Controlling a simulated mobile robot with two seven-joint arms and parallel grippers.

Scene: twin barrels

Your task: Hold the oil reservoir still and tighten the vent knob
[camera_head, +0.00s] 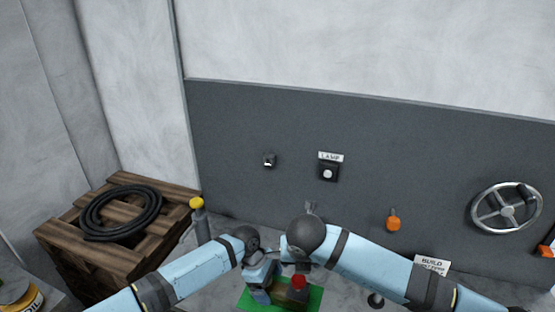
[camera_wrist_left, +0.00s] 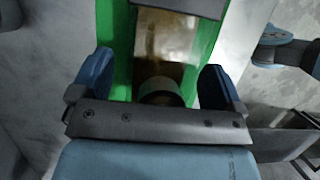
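The oil reservoir (camera_head: 289,296) is a brownish box with a red vent knob (camera_head: 299,281) on top. It stands on a green mat (camera_head: 314,297) at the bottom of the head view. My left gripper (camera_head: 264,289) is beside its left side. In the left wrist view the left fingers (camera_wrist_left: 158,82) are spread, with the amber reservoir face (camera_wrist_left: 165,55) and a dark round part between them. A gap shows at the left finger; contact on the right is unclear. Blue parts at the right edge (camera_wrist_left: 285,48) look like my right gripper; its finger state is unclear. My right arm hides it in the head view.
A wooden crate (camera_head: 70,238) with a coiled black hose (camera_head: 120,212) stands at left. A post with a yellow top (camera_head: 197,203) is beside it. The dark wall panel behind carries a lamp switch (camera_head: 328,173), an orange handle (camera_head: 393,222) and a handwheel (camera_head: 506,208).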

